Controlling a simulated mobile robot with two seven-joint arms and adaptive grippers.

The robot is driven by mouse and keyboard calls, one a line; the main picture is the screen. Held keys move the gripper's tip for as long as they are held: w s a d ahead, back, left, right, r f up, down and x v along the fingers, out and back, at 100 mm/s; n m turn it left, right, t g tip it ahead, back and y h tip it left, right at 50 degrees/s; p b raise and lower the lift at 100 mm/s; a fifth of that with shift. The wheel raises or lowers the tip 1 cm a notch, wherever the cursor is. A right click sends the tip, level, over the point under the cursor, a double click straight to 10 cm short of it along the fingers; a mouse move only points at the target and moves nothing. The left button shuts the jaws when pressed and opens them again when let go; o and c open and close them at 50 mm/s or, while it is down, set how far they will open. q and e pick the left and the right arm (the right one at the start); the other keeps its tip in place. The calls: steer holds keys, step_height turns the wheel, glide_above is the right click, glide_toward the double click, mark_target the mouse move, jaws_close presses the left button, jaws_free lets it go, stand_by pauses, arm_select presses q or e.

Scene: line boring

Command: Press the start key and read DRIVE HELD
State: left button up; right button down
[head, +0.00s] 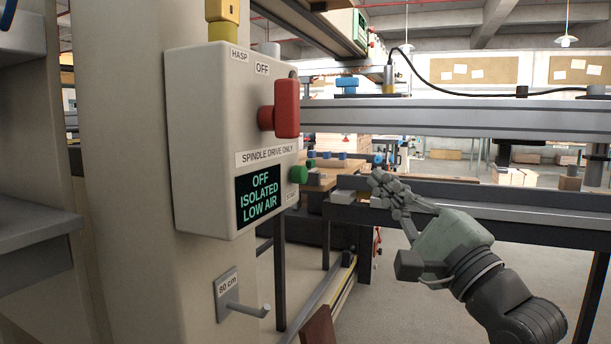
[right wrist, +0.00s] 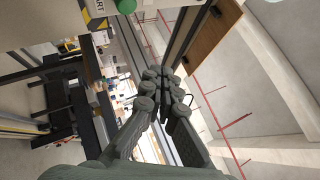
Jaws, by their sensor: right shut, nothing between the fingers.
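The cream control box (head: 200,140) is mounted on a column at the left of the head view. Its dark display (head: 263,197) reads OFF, ISOLATED, LOW AIR in green. The green start key (head: 298,174) sits right of the display, its label partly readable. The key also shows at the top of the right wrist view (right wrist: 126,5). My right gripper (head: 380,184) is shut and empty, right of the key and apart from it. Its closed fingers show in the right wrist view (right wrist: 163,80). My left gripper is not in view.
A red switch handle (head: 284,109) sticks out above the display, beside the word OFF. A hook (head: 250,310) marked 80 cm projects below the box. A long grey rail (head: 450,112) and a dark bench frame (head: 540,210) run behind my right gripper.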

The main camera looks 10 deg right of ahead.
mark_target(307, 171)
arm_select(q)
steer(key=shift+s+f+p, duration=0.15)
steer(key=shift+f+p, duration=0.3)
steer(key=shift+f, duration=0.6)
arm_select(e)
steer(key=w+a, duration=0.4)
steer(key=a, duration=0.3)
steer(key=shift+w, duration=0.4)
steer(key=shift+a, duration=0.1)
arm_select(q)
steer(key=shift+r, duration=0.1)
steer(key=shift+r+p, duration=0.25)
steer(key=shift+p, duration=0.1)
arm_select(e)
steer(key=shift+w+a, duration=0.2)
steer(key=shift+a, duration=0.15)
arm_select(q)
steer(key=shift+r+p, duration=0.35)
arm_select(e)
steer(key=shift+w+a, duration=0.55)
steer(key=shift+a, duration=0.2)
stand_by(0.3)
steer(key=shift+d, duration=0.1)
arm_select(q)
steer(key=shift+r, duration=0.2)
arm_select(e)
steer(key=shift+s+d, duration=0.8)
steer(key=shift+d, duration=0.2)
